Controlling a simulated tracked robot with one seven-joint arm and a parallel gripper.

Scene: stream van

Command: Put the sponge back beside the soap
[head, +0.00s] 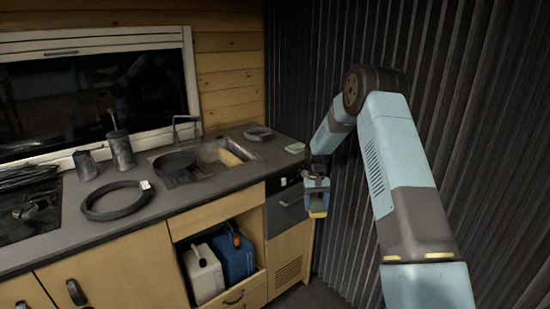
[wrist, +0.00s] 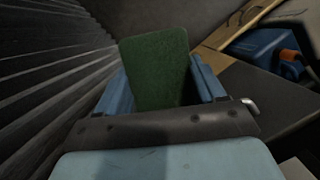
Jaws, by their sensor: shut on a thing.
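My gripper (head: 317,196) hangs to the right of the counter's right end, in front of the corrugated wall, lower than the countertop. It is shut on the sponge (head: 318,213), whose yellow part shows below the fingers. In the wrist view the sponge (wrist: 155,65) shows its dark green face between the blue fingers. A small pale green and white block (head: 295,147), which looks like the soap, lies on the counter's right end, above and left of my gripper in the head view.
White (head: 203,273) and blue (head: 234,257) jugs stand in the open cabinet below. The corrugated wall is close on the right.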

